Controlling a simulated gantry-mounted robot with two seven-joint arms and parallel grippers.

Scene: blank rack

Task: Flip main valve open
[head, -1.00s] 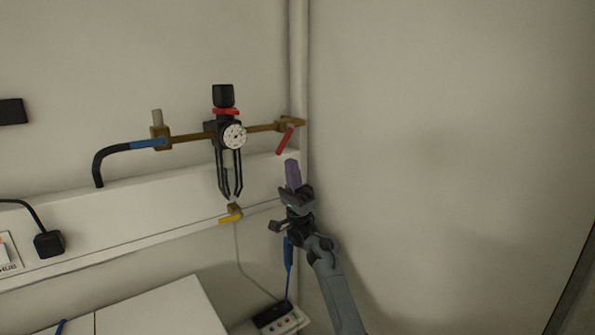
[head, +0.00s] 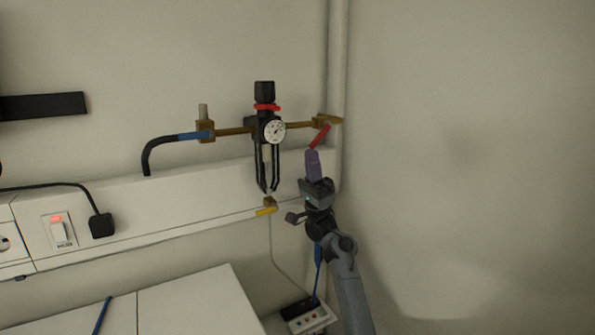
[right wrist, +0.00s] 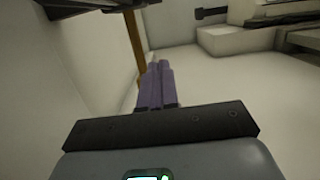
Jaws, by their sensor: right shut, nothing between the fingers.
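The main valve shows in the head view as a red lever (head: 320,137) on a brass fitting (head: 326,120) at the right end of the brass pipe, by the corner pipe. The lever slants down to the left. My right gripper (head: 312,158) is shut and empty, its purple fingers pointing up just below the lever's lower end; I cannot tell whether they touch. In the right wrist view the purple fingers (right wrist: 158,85) lie together with nothing between them. The red lever is not clearly seen there. My left gripper is not in view.
A regulator with a gauge (head: 274,131) hangs left of the valve. A yellow lever (head: 266,212) sits below it. A black hose (head: 150,157) joins the pipe's left end. A power strip (head: 309,316) lies low, near my right arm. The right wall is bare.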

